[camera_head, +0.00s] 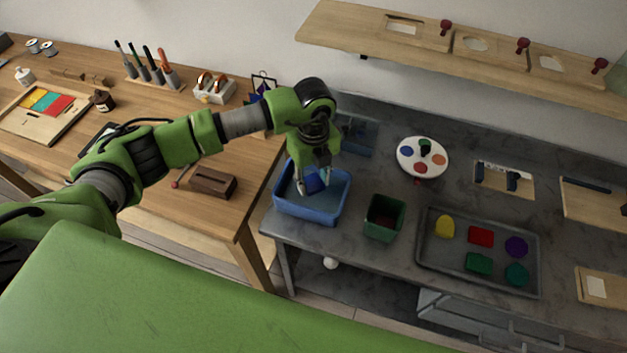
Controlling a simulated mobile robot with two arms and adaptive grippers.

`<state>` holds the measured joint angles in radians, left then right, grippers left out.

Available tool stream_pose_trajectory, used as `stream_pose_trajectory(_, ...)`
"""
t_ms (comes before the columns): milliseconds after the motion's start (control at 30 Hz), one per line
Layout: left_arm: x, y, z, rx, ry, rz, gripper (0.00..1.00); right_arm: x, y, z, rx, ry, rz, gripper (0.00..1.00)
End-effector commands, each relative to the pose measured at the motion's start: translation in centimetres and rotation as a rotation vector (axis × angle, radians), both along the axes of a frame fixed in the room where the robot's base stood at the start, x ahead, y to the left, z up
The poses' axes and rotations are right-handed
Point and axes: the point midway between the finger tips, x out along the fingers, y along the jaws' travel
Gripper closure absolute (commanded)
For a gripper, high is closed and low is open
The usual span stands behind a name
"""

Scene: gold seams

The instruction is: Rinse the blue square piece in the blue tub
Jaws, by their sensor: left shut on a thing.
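The blue tub (322,216) stands at the left end of the dark grey counter. My left gripper (313,184) reaches down over the tub and is shut on the blue square piece (316,185). The piece is tilted and sits within the tub's outline. I cannot tell whether it touches the water or the bottom. My right gripper is not in view.
A dark green bin (384,219) stands just right of the tub. A grey tray (428,262) with several coloured pieces lies further right. A round white palette (423,157) is behind. A wooden shelf (345,32) overhangs the counter.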

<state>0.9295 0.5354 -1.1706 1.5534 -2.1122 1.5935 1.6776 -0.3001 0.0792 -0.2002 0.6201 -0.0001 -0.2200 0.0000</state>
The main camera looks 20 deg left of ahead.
Motion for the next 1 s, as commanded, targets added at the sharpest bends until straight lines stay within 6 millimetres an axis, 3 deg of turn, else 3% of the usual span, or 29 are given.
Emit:
stream_pose_trajectory(600,0.1,0.0,5.2,0.0,-0.001,0.0,0.89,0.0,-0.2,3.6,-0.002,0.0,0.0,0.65)
stream_pose_trajectory(1000,0.0,0.0,5.4,-0.001,-0.001,0.0,0.89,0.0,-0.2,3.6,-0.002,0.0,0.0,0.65)
